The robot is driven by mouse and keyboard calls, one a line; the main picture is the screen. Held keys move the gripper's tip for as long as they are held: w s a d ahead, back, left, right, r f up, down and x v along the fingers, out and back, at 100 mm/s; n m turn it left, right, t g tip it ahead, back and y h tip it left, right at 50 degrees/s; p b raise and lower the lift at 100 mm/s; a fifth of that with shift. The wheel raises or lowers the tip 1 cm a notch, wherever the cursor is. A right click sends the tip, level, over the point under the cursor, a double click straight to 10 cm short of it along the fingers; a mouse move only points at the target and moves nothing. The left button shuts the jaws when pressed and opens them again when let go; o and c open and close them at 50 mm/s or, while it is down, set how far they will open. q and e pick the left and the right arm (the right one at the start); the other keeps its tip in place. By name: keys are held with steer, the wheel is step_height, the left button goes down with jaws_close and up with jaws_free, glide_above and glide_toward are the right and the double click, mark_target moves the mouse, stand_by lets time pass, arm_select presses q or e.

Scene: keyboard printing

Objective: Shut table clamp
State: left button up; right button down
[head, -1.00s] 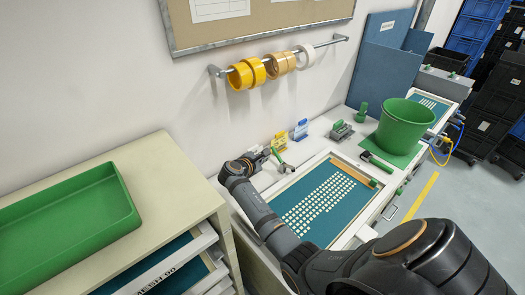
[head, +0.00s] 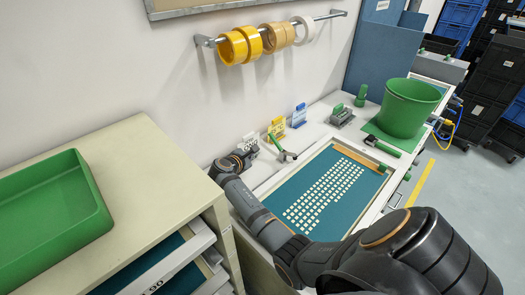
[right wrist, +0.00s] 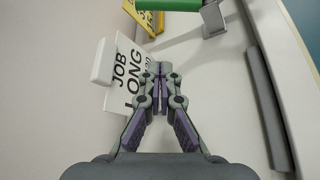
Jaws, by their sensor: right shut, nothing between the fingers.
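The table clamp (head: 283,152) sits at the left end of the printing table, at the frame's far left corner. Its green handle rises at its left side. In the right wrist view the green handle (right wrist: 168,5) crosses the top edge, partly cut off, with a grey metal bracket (right wrist: 213,18) beside it. My right gripper (head: 245,148) is left of the clamp and apart from it. In the right wrist view its fingertips (right wrist: 160,72) are together and empty, below the handle. My left gripper is not in view.
Yellow (head: 277,128) and blue (head: 299,116) holders stand behind the clamp. The teal screen (head: 315,205) lies to the right. A beige cabinet (head: 150,140) is at left.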

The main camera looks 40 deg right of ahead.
mark_target(263, 155)
steer(key=b+x, duration=0.9)
steer(key=shift+d+f, duration=0.15)
steer(key=shift+f, duration=0.35)
steer(key=r+p, duration=0.1)
steer(key=s+r+p, duration=0.1)
steer(key=r+p, duration=0.1)
steer(key=shift+s+d+r, duration=0.3)
steer(key=shift+s+d, duration=0.05)
steer(key=shift+d, duration=0.05)
steer(key=shift+s+r+p, duration=0.3)
steer(key=shift+s+p, duration=0.05)
steer(key=shift+w+f, duration=0.1)
